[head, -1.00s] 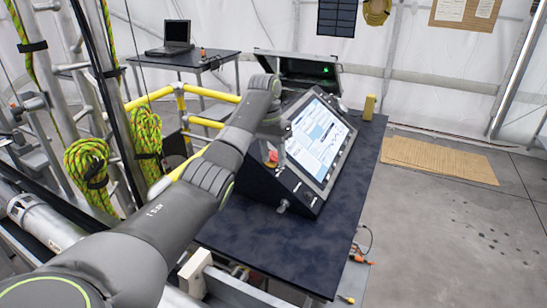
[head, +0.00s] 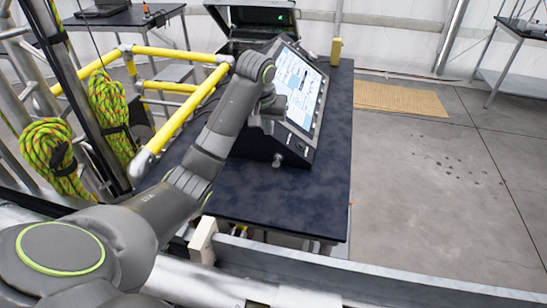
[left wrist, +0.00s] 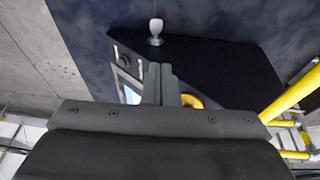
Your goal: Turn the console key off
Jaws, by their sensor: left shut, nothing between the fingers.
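The console (head: 297,100) stands on the dark table with its lit screen tilted up; it also shows in the left wrist view (left wrist: 215,62). A small silver knob, which looks like the key (head: 277,160), sticks out low on the console's near side. In the left wrist view this key (left wrist: 156,30) stands beyond my fingertips, apart from them. My left gripper (left wrist: 160,68) is shut and empty, close over the console's near side. In the head view my left wrist hides part of the console's panel. My right gripper is not in view.
A yellow ring (left wrist: 191,101) shows partly behind my fingers. Yellow rails (head: 185,110) run left of the dark table (head: 265,200). Coiled ropes (head: 48,155) hang further left. An open case (head: 250,20) sits behind the console. The table's front is clear.

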